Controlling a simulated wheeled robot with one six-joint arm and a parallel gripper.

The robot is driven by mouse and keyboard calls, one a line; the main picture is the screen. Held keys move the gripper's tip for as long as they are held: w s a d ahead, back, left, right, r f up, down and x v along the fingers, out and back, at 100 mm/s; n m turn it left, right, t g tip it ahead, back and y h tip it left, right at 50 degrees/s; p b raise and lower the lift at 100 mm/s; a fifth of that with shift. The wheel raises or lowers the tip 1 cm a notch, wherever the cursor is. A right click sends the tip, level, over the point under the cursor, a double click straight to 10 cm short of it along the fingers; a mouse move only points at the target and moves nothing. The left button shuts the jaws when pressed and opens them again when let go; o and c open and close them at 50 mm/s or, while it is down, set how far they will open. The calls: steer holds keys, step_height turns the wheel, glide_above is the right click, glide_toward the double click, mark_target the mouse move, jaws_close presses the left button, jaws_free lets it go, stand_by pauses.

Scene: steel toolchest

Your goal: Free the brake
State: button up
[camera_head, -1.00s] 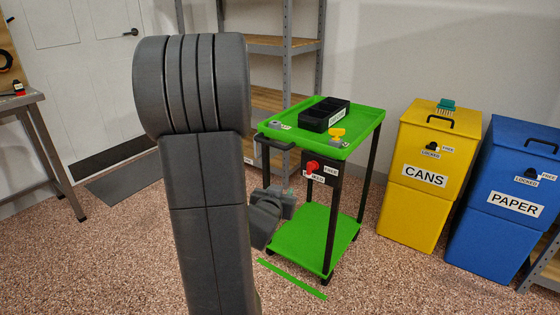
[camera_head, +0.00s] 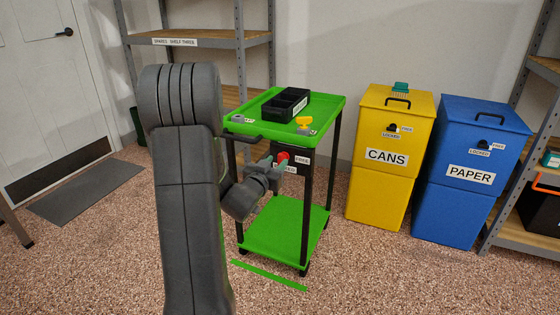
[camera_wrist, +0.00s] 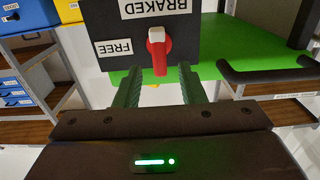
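My gripper (camera_head: 274,168) is at the panel in the head view, partly covering the lower label. In the wrist view my gripper (camera_wrist: 159,75) is open, its fingers on both sides of the knob's line; contact cannot be told.
The cart's top holds a black bin (camera_head: 286,103) and a yellow knob (camera_head: 304,123). A dark cart handle (camera_wrist: 265,75) is beside my fingers. The yellow CANS bin (camera_head: 388,155) and blue PAPER bin (camera_head: 470,170) stand to the right. A green floor strip (camera_head: 270,275) lies in front.

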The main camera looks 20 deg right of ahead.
mark_target(279, 159)
steer(key=shift+x, duration=2)
jaws_close()
